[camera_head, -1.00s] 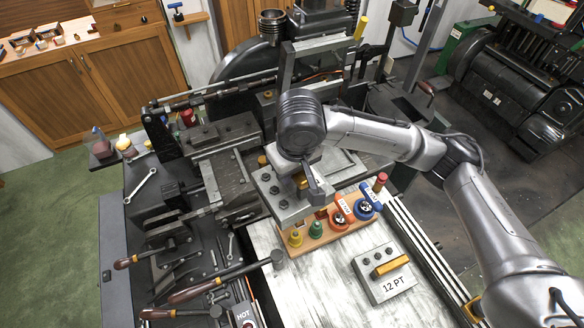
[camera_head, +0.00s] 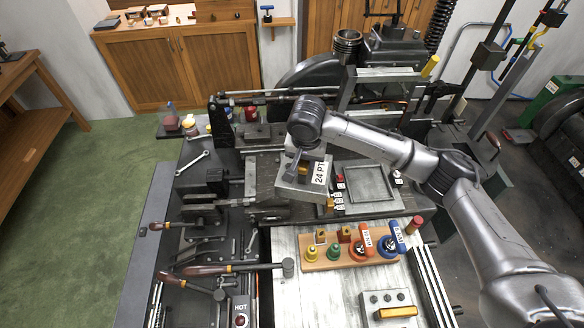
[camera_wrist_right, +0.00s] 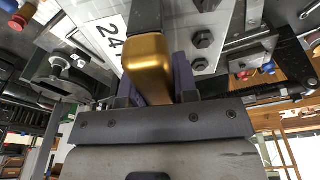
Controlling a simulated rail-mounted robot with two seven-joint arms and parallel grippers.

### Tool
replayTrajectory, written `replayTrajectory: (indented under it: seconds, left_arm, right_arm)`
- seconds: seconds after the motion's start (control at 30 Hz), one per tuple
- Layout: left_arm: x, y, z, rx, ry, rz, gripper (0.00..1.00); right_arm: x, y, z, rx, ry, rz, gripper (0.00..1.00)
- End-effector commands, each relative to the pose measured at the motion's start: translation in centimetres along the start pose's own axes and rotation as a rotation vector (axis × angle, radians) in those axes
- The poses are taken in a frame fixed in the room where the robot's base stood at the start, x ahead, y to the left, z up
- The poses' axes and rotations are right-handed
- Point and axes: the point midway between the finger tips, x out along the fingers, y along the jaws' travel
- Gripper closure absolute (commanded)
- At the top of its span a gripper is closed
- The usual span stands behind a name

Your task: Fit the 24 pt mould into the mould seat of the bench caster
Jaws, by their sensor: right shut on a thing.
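The 24 pt mould (camera_head: 292,190) is a grey steel block with a white "24 PT" label. My right gripper (camera_head: 297,163) is shut on it and holds it above the bench caster's bed. In the right wrist view the fingers (camera_wrist_right: 157,80) close on its brass handle (camera_wrist_right: 150,62), and part of the label shows. A square, framed recess (camera_head: 368,183), which looks like the mould seat, lies just right of the mould and is empty. The gap between the mould's underside and the bed cannot be judged. My left gripper is not in view.
A wooden rack (camera_head: 318,264) with coloured knobs and tagged tools stands in front of the recess. The 12 pt mould (camera_head: 378,299) with a brass handle sits on the pale bench top. Hammers (camera_head: 235,269) lie at left. A metal frame (camera_head: 385,76) rises behind the recess.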

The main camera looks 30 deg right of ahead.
Motion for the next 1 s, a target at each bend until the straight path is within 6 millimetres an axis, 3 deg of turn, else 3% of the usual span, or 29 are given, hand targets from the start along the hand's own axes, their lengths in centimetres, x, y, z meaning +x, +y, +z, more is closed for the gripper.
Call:
replayTrajectory:
  seconds: [0.03,0.2,0.43,0.7,1.0]
  left_arm:
    - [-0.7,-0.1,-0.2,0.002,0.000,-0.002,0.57]
    - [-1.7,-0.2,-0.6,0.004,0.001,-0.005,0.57]
    - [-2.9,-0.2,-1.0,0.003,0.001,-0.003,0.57]
    - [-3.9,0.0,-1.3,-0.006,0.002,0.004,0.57]
    - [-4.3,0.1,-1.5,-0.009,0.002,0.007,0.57]
  right_arm:
    - [0.6,1.1,-1.6,0.098,-0.001,0.017,1.00]
    - [3.9,4.9,-5.9,0.408,0.001,0.063,1.00]
    - [7.9,11.1,-10.3,0.774,0.002,0.118,1.00]
    - [11.0,17.5,-13.2,1.078,0.001,0.161,1.00]
    - [12.4,21.3,-14.5,1.235,0.001,0.183,1.00]
